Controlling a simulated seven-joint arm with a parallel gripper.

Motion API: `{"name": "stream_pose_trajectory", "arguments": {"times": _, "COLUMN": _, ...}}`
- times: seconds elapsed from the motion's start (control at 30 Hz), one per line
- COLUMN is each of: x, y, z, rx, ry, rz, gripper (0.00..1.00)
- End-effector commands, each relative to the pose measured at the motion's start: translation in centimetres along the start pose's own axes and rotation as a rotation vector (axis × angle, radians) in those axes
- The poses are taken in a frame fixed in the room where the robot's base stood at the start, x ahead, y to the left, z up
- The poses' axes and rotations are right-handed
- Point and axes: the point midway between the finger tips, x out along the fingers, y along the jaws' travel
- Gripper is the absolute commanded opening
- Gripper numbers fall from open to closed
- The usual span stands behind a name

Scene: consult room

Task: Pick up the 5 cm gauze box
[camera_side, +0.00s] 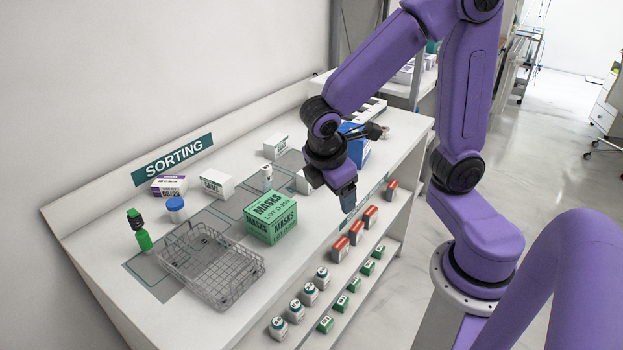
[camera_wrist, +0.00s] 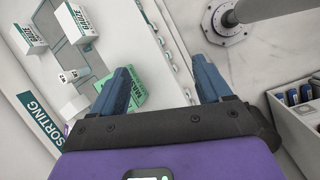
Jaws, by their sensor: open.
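Several white-and-green gauze boxes are on the bench; their sizes are too small to read, so I cannot tell which is 5 cm. One (camera_side: 217,184) is left of centre, one (camera_side: 275,147) is at the back, and one (camera_side: 304,183) is partly hidden behind my gripper. In the wrist view, gauze boxes show at top left (camera_wrist: 28,38) and top (camera_wrist: 75,22), and a white box (camera_wrist: 75,108) is lower down. My gripper (camera_side: 348,204) is open and empty, pointing down near the bench's front edge, right of the masks box. Its two fingers (camera_wrist: 163,75) show apart.
The green masks box (camera_side: 270,217) stands left of my gripper. A wire basket (camera_side: 212,270), a green bottle (camera_side: 139,230), a blue-capped jar (camera_side: 176,210) and a purple-white box (camera_side: 168,186) are farther left. A blue box (camera_side: 357,147) stands behind my gripper. Small boxes and bottles line the front shelves.

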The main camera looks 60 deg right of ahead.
Motion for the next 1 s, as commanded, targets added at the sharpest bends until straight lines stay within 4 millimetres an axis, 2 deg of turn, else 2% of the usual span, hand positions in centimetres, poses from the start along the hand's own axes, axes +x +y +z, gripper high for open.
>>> {"name": "stream_pose_trajectory", "arguments": {"times": 0.03, "x": 0.8, "y": 1.9, "z": -0.2, "rx": -0.017, "ry": -0.066, "rz": 0.016, "gripper": 0.78}}
{"name": "stream_pose_trajectory", "arguments": {"times": 0.2, "x": 3.5, "y": 8.1, "z": 0.0, "rx": -0.091, "ry": -0.268, "rz": 0.064, "gripper": 0.78}}
{"name": "stream_pose_trajectory", "arguments": {"times": 0.5, "x": 9.2, "y": 17.5, "z": 2.4, "rx": -0.247, "ry": -0.618, "rz": 0.068, "gripper": 0.78}}
{"name": "stream_pose_trajectory", "arguments": {"times": 0.6, "x": 10.8, "y": 19.5, "z": 3.3, "rx": -0.292, "ry": -0.703, "rz": 0.056, "gripper": 0.78}}
{"name": "stream_pose_trajectory", "arguments": {"times": 0.73, "x": 12.2, "y": 21.1, "z": 4.2, "rx": -0.333, "ry": -0.774, "rz": 0.044, "gripper": 0.78}}
{"name": "stream_pose_trajectory", "arguments": {"times": 0.87, "x": 13.0, "y": 21.6, "z": 4.5, "rx": -0.351, "ry": -0.801, "rz": 0.039, "gripper": 0.78}}
{"name": "stream_pose_trajectory", "arguments": {"times": 1.0, "x": 14.4, "y": 21.4, "z": 4.1, "rx": -0.353, "ry": -0.804, "rz": 0.037, "gripper": 0.78}}
